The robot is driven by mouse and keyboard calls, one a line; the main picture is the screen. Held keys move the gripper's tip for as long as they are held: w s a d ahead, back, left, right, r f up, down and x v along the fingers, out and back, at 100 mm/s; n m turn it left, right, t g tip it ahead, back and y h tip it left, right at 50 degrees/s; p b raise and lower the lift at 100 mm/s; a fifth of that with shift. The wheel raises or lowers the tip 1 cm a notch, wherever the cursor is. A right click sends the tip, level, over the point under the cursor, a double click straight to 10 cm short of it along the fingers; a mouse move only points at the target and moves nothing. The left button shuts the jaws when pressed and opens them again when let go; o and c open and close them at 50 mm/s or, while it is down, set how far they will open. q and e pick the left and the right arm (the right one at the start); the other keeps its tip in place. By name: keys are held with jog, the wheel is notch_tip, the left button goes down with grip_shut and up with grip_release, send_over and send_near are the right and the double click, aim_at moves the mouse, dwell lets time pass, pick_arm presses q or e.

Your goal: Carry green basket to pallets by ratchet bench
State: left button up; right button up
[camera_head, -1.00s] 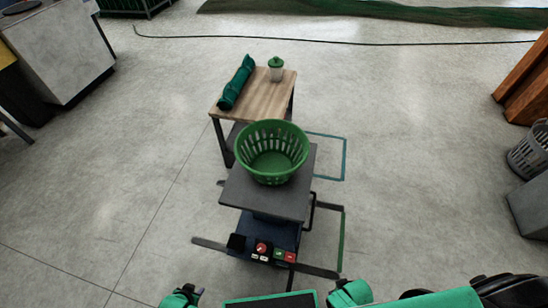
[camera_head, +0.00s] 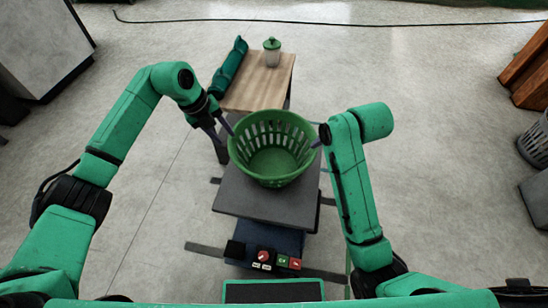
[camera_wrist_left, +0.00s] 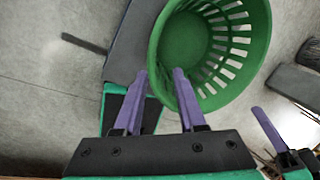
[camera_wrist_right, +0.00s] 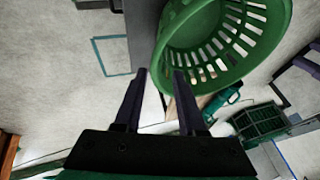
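The green slatted basket (camera_head: 272,178) stands upright and empty on a dark grey platform (camera_head: 240,198). My left gripper (camera_head: 229,127) is at the basket's left rim. In the left wrist view its purple fingers (camera_wrist_left: 160,72) are apart, with the basket's rim (camera_wrist_left: 155,50) edge between their tips. My right gripper (camera_head: 318,142) is at the right rim. In the right wrist view its fingers (camera_wrist_right: 160,72) are also apart, with the rim (camera_wrist_right: 157,55) edge between them. Whether any finger touches the basket is unclear. No pallets or ratchet bench can be made out with certainty.
A small wooden table (camera_head: 258,88) behind the basket holds a green roll (camera_head: 229,68) and a green-lidded jar (camera_head: 272,52). A brown wooden object (camera_head: 527,75) and a grey basket (camera_head: 535,142) stand at right. A cable (camera_head: 300,22) crosses the far floor. Open floor lies either side.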

aim_at(240, 156)
pick_arm(q)
jog(key=shift+w+a+f, duration=0.1)
jog(key=shift+a+f, duration=0.05)
jog(key=shift+a, duration=0.15)
pick_arm(e)
jog(key=shift+w, duration=0.15)
pick_arm(q)
jog(key=shift+d+f, duration=0.1)
pick_arm(e)
jog(key=shift+f, duration=0.15)
pick_arm(q)
jog(key=x, duration=1.4)
jog(key=shift+f, duration=0.2)
pick_arm(e)
jog(key=x, duration=1.4)
jog(key=shift+w+f, duration=0.15)
pick_arm(q)
jog(key=shift+c, duration=0.3)
pick_arm(e)
jog(key=shift+c, duration=0.3)
pick_arm(q)
grip_shut()
pick_arm(e)
grip_shut()
